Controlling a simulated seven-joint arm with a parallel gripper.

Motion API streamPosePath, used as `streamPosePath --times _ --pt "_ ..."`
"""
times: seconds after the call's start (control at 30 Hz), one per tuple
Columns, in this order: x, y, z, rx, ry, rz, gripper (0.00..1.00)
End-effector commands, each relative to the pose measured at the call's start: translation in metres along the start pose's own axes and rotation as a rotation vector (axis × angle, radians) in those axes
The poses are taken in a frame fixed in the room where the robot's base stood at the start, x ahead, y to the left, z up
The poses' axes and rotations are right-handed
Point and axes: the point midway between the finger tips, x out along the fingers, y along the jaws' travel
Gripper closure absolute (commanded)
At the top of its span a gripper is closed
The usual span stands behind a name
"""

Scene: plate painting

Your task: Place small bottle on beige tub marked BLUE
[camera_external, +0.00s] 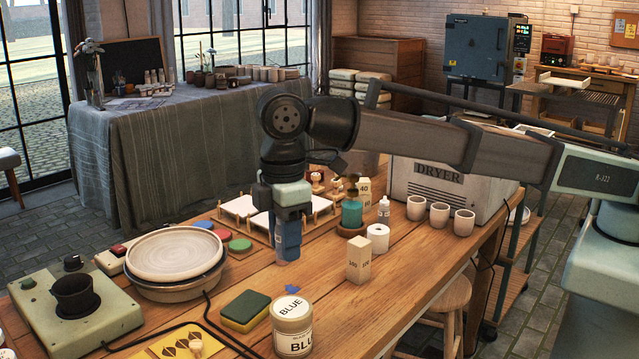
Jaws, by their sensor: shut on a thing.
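The beige tub marked BLUE (292,331) stands upright near the front edge of the table, with its pale lid marked BLUE on top. My gripper (288,222) points straight down above the table, behind the tub and slightly left of it. It is shut on a small blue bottle (287,245), which hangs upright with its pale lower end showing. The bottle is apart from the tub; its exact height over the table is hard to tell. The jaws hide part of the bottle.
A green and yellow sponge (246,311) lies left of the tub. A pottery wheel (174,256) stands farther left. A beige block (359,258), a white roll (378,238) and a small white bottle (384,208) stand to the right.

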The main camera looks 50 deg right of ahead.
Motion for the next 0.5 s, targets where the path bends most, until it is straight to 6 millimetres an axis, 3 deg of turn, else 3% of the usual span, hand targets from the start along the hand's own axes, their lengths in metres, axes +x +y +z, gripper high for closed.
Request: streamPosePath --times 0.27,0.5 --pt "0.003 -0.001 0.005 0.113 0.000 -0.001 0.96" --pt "0.034 -0.001 0.006 0.119 -0.002 -0.001 0.96"
